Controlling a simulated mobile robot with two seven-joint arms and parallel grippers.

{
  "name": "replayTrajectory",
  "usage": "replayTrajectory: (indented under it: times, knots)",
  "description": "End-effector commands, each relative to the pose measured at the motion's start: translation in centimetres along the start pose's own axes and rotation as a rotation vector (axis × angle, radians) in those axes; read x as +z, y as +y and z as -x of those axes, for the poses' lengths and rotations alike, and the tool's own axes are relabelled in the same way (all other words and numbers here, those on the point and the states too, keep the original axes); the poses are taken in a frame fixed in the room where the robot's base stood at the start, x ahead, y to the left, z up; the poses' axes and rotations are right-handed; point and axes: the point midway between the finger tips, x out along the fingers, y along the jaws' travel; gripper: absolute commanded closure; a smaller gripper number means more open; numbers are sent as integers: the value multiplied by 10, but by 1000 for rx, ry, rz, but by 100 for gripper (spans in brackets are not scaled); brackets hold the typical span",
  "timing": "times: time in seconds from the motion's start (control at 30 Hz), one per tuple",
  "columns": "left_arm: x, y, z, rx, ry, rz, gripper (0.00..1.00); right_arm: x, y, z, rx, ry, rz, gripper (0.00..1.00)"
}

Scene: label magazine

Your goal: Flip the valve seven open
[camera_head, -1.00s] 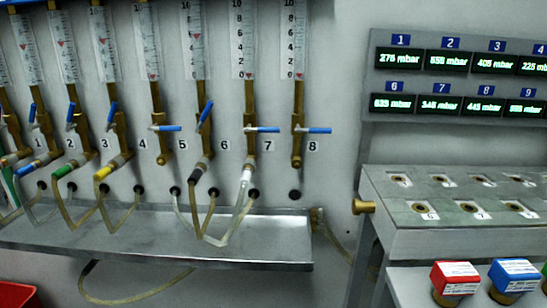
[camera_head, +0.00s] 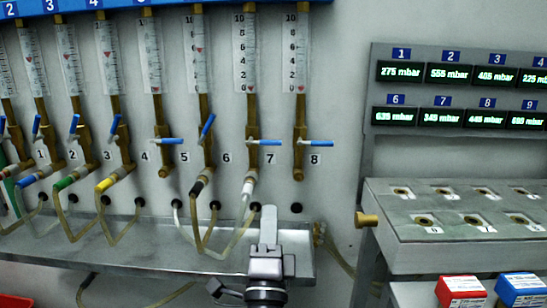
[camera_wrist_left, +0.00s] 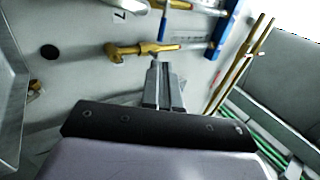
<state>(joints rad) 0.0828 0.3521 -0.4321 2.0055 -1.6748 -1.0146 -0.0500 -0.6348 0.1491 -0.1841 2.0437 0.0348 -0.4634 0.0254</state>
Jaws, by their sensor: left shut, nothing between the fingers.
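Valve seven has a blue lever (camera_head: 268,141) lying level, pointing right across its upright brass body (camera_head: 252,120). The number 7 label (camera_head: 270,158) is just below the lever. A white-collared hose end (camera_head: 248,188) hangs under the valve. My left gripper (camera_head: 269,212) is shut and empty, pointing up below the lever and clear of it, in front of the shelf. In the left wrist view the shut fingers (camera_wrist_left: 156,64) point toward a brass valve (camera_wrist_left: 140,49), apparently valve eight. My right gripper is not in view.
Valve eight's blue lever (camera_head: 318,143) is level, close right of valve seven. Valve six's lever (camera_head: 207,125) is tilted steeply up. A metal shelf (camera_head: 110,247) runs below the hoses. A grey bench (camera_head: 390,195) with a brass knob stands to the right.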

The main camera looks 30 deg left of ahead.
Motion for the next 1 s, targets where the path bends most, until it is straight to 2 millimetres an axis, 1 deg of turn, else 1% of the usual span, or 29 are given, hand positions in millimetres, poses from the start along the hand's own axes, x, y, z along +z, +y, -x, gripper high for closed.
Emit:
replayTrajectory:
  times: [0.37,0.47,0.57,0.67,0.83,1.0]
  knots:
    - [-2,-2,-1,-14,5,-10,100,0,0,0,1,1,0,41]
    - [-2,-3,-5,-14,5,-9,100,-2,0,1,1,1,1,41]
    - [-2,-4,-17,-16,5,-10,100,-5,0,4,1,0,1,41]
    - [-2,-6,-35,-16,3,-10,100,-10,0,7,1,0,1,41]
    - [-2,-6,-73,-16,3,-11,100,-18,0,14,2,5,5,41]
    - [-2,-6,-107,-16,3,-10,100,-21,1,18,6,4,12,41]
